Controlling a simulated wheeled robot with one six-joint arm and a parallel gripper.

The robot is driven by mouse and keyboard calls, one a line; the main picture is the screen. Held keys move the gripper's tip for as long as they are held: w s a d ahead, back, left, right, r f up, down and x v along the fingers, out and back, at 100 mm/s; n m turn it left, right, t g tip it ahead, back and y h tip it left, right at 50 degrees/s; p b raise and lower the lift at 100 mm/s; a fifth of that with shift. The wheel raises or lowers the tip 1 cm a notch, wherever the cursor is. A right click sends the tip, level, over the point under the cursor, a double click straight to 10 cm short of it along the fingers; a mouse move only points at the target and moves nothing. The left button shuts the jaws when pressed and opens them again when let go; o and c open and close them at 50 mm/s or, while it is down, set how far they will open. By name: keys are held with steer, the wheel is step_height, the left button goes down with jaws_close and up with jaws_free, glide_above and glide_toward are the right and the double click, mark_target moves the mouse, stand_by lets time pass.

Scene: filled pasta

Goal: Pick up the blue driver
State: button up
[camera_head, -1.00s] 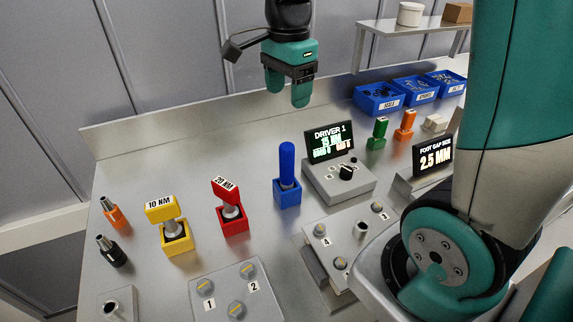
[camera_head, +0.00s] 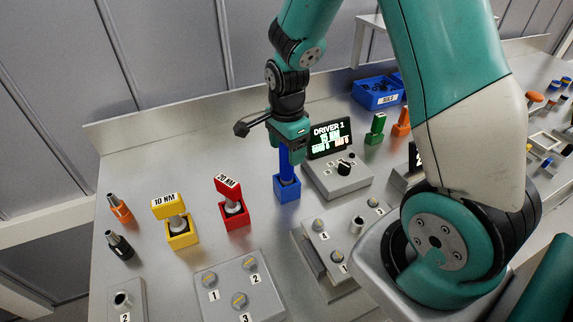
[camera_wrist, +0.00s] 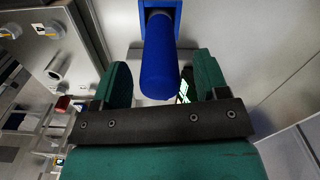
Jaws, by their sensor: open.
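The blue driver (camera_head: 286,163) stands upright in its blue square holder (camera_head: 287,190) near the middle of the bench. My gripper (camera_head: 285,150) is at the driver's upper part, with its fingers pointing down. In the wrist view the blue driver (camera_wrist: 160,62) reaches in between my two green fingers (camera_wrist: 160,88), one on each side. The fingers are open, with a visible gap to the driver. In the head view the gripper hides the driver's top.
A red driver (camera_head: 231,190) and a yellow driver (camera_head: 167,206) stand to the left. The "DRIVER 1" display (camera_head: 329,140) and its control box (camera_head: 338,180) are close on the right. A blue bin (camera_head: 377,97) lies behind. A numbered knob plate (camera_head: 238,290) is in front.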

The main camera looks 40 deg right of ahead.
steer(key=shift+f, duration=1.2)
steer(key=c, duration=1.1)
steer(key=shift+r, duration=0.1)
step_height(320, 180, up, 20)
steer(key=shift+f+b, duration=0.1)
steer(key=shift+b, duration=1.15)
